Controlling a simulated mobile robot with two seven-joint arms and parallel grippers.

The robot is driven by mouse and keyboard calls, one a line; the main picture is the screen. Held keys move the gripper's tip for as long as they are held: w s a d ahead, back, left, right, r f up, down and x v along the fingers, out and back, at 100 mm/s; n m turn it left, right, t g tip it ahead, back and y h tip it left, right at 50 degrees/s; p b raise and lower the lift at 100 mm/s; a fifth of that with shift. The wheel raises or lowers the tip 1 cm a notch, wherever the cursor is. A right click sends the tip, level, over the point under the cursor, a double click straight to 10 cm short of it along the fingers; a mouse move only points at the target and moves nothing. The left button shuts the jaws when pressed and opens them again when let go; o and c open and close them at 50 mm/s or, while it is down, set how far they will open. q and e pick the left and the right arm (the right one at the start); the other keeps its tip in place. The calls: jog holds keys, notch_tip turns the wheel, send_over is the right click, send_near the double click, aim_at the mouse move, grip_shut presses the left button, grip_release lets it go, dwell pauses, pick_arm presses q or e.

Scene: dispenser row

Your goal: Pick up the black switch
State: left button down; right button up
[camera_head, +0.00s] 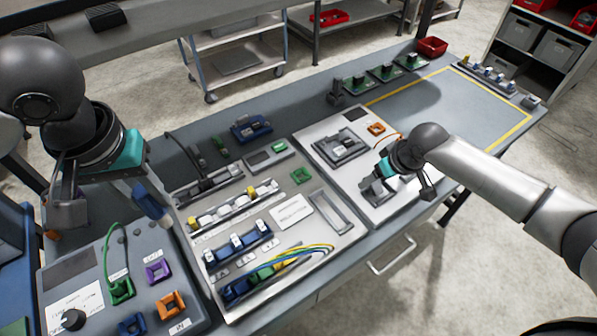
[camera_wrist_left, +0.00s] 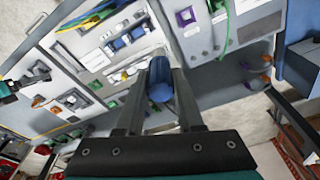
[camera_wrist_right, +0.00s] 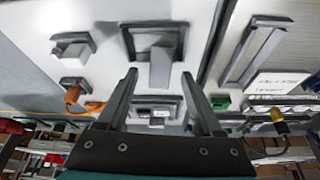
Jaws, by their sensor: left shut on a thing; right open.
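My left gripper (camera_head: 143,188) is shut on a blue piece (camera_head: 151,205), held in the air above the bench at the left. The blue piece (camera_wrist_left: 160,78) also shows between the fingers in the left wrist view. My right gripper (camera_wrist_right: 159,75) is open over the white panel at the right. A grey block (camera_wrist_right: 160,68) in a dark frame (camera_wrist_right: 152,37) shows between and beyond its fingertips; whether they touch it is unclear. Small dark modules (camera_head: 213,181) sit on a rail on the middle board. I cannot tell which thing is the black switch.
A grey box with coloured frames (camera_head: 78,262) stands at the left. The middle board (camera_head: 345,232) holds blue parts and looped wires. A red bin (camera_head: 432,47) and green circuit boards (camera_head: 383,73) lie at the back. The yellow-outlined area (camera_head: 460,103) is mostly clear.

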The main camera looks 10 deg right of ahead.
jog(key=shift+c, duration=0.4)
grip_shut()
dwell(0.4)
